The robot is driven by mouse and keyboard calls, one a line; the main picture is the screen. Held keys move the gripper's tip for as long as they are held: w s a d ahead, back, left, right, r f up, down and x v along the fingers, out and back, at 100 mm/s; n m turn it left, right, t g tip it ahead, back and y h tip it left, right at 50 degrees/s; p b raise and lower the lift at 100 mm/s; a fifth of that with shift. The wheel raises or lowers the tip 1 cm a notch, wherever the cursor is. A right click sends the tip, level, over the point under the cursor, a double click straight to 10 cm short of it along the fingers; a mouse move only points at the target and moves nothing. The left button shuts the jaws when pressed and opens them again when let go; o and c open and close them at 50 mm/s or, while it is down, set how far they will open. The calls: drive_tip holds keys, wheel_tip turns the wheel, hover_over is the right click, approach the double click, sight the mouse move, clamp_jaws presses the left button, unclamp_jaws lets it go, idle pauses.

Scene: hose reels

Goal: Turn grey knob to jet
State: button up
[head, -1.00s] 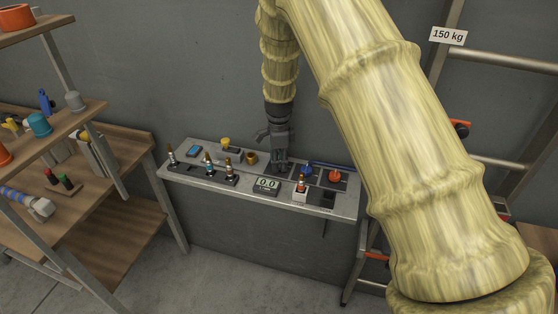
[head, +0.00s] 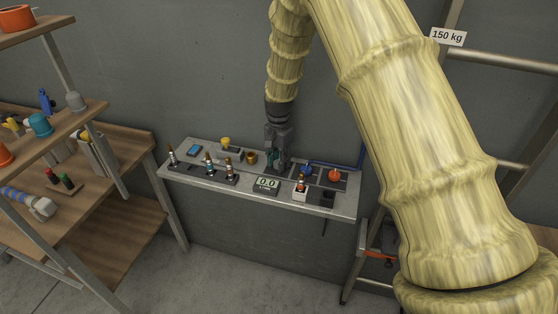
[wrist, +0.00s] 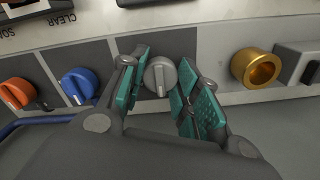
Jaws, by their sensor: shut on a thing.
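The grey knob (wrist: 159,77) sits on a dark plate on the panel, in the middle of the wrist view. Its pale raised grip points roughly up and down in that picture. My gripper (wrist: 157,88) has its teal-padded fingers on either side of the knob and is shut on it. In the head view my gripper (head: 276,165) points down at the back of the panel (head: 205,178), and it hides the knob there. I cannot read any jet marking near the knob.
A blue knob (wrist: 79,86) and an orange knob (wrist: 17,93) stand left of the grey one in the wrist view; a brass ring (wrist: 256,68) is to its right. A display (head: 266,184) and several levers line the panel's front. Wooden shelves (head: 120,225) stand left.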

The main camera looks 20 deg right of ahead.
drive_tip(key=shift+w+r, duration=0.15)
idle(0.4)
drive_tip(key=o, duration=0.8)
drive_tip(key=shift+o, duration=1.3)
wheel_tip(320, 180, up, 12)
